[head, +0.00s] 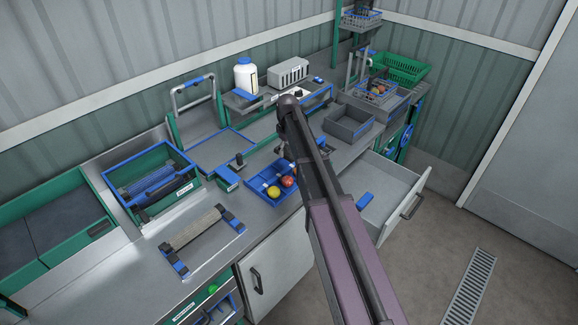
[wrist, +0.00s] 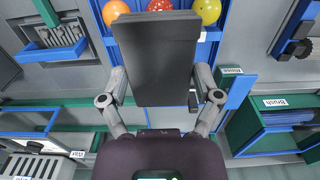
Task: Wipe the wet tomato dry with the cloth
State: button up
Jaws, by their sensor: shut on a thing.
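My gripper (wrist: 158,88) is shut on a dark grey, flat rectangular piece (wrist: 155,45), which looks like the folded cloth. In the wrist view the piece reaches over the near part of a blue tray (wrist: 207,52). Beyond it, cut by the top edge, are an orange tomato (wrist: 115,12), a red tomato with pale droplet-like spots (wrist: 160,5) and a yellow tomato (wrist: 207,11). The red one seems to be the wet one; whether the cloth touches it cannot be told. In the head view my arm hides the gripper; the tray (head: 262,185) shows left of it.
An open drawer (head: 395,185) juts out right of my arm. A grey bin (head: 349,123) stands behind it. A roller stand (head: 197,230) and a blue-edged brush box (head: 150,175) stand to the left. A white bottle (head: 246,75) stands on the back shelf.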

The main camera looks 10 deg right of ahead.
jog(key=b, duration=0.5)
send_over(287, 177)
notch_tip(287, 177, down, 6)
jog(key=shift+s+f, duration=0.15)
jog(key=shift+f, duration=0.1)
jog(key=shift+d, duration=0.1)
jog(key=shift+f+b, duration=2.55)
jog(key=shift+b, duration=0.2)
jog(key=shift+f+b, duration=0.4)
jog(key=shift+w+a, duration=0.25)
jog(key=shift+w, duration=0.15)
jog(key=shift+w+a, duration=0.25)
jog(key=shift+w, duration=0.05)
jog(key=shift+w+a, duration=0.15)
jog(key=shift+w, duration=0.1)
jog(key=shift+s, duration=0.15)
jog(key=shift+s+d, duration=0.65)
jog(key=shift+s, duration=0.2)
jog(key=shift+s+d, duration=0.6)
jog(key=shift+s, duration=0.2)
